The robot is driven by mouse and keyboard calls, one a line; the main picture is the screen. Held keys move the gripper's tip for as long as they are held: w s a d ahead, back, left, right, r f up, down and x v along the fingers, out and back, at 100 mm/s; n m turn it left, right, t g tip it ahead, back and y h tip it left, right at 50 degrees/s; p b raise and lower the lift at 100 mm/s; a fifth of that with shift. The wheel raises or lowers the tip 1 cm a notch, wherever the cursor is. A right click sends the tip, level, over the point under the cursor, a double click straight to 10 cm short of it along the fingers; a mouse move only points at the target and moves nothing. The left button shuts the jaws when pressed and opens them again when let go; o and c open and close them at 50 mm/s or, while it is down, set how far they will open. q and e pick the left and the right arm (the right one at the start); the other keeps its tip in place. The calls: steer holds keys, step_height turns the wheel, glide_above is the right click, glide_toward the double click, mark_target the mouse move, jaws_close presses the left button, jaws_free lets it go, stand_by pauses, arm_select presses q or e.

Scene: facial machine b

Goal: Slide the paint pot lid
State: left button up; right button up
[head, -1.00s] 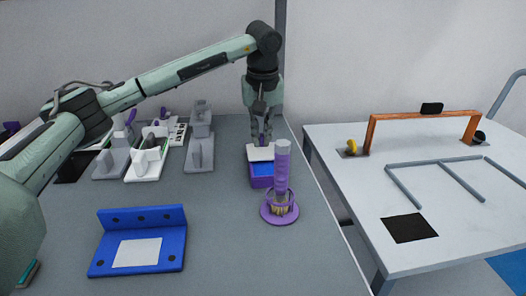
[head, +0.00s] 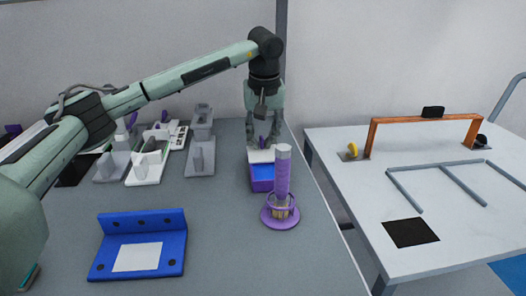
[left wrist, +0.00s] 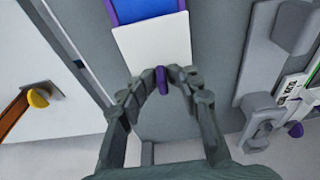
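The paint pot (head: 262,186) is a purple box near the table's right edge, with blue showing inside. Its white lid (head: 260,155) covers the far end and leaves the near part uncovered. In the left wrist view the lid (left wrist: 153,45) is a white plate with a purple tab (left wrist: 162,80) at its edge; the blue interior (left wrist: 145,9) shows beyond it. My left gripper (head: 263,145) is at the far end of the lid, pointing down. Its fingers (left wrist: 161,84) are spread apart on either side of the tab; I cannot tell whether they touch it. My right gripper is not in view.
A purple brush in a round holder (head: 281,200) stands just in front of the pot. A blue angled bracket (head: 140,245) lies at the front left. Grey and white fixtures (head: 201,155) stand at the back left. A gap separates this table from the white table (head: 440,250) at right.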

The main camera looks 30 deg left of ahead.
mark_target(262, 136)
arm_select(q)
steer(key=shift+s+a+f, duration=0.1)
steer(key=shift+s+f, duration=0.1)
steer(key=shift+f, duration=0.25)
steer(key=shift+r+p, duration=0.5)
steer(key=shift+w+r+p, duration=0.15)
steer(key=shift+r+p, duration=1.35)
steer(key=shift+r, duration=0.65)
